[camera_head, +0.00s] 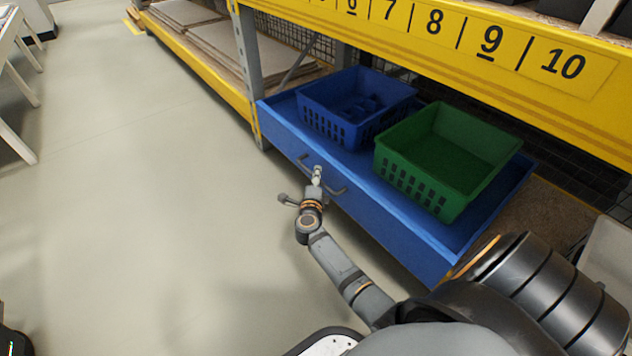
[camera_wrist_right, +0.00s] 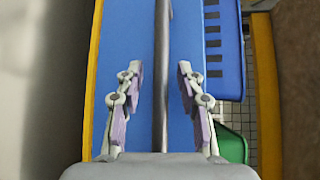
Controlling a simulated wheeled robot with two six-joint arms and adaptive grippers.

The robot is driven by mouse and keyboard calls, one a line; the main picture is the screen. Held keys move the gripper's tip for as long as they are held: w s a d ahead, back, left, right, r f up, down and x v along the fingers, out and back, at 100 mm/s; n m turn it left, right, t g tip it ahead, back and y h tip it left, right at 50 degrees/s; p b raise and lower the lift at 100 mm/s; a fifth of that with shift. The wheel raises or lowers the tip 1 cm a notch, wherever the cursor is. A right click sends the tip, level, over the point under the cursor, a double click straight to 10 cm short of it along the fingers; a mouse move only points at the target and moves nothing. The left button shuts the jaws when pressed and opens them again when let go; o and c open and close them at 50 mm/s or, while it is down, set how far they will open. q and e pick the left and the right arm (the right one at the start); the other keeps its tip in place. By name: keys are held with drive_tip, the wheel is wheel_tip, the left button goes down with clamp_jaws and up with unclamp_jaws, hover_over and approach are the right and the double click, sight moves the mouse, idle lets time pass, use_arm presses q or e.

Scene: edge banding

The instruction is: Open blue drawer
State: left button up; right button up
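The blue drawer (camera_head: 390,228) stands pulled out from under the yellow shelf beam, with two crates in it. Its grey handle (camera_head: 340,191) is on the front face. My right gripper (camera_head: 317,175) is at this handle. In the right wrist view, the two fingers of my right gripper (camera_wrist_right: 160,72) are spread. The handle bar (camera_wrist_right: 163,30) runs between them, with a visible gap on each side. The drawer front (camera_wrist_right: 122,45) fills the background there. My left gripper is not in view.
A blue crate (camera_head: 350,110) with small parts and a green crate (camera_head: 445,150) sit in the drawer. The numbered yellow beam (camera_head: 470,60) runs above it. A grey rack post (camera_head: 247,60) stands at the drawer's left end. The floor (camera_head: 150,200) to the left is clear.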

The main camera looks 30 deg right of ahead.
clamp_jaws()
drive_tip(key=shift+w, duration=0.1)
idle(0.5)
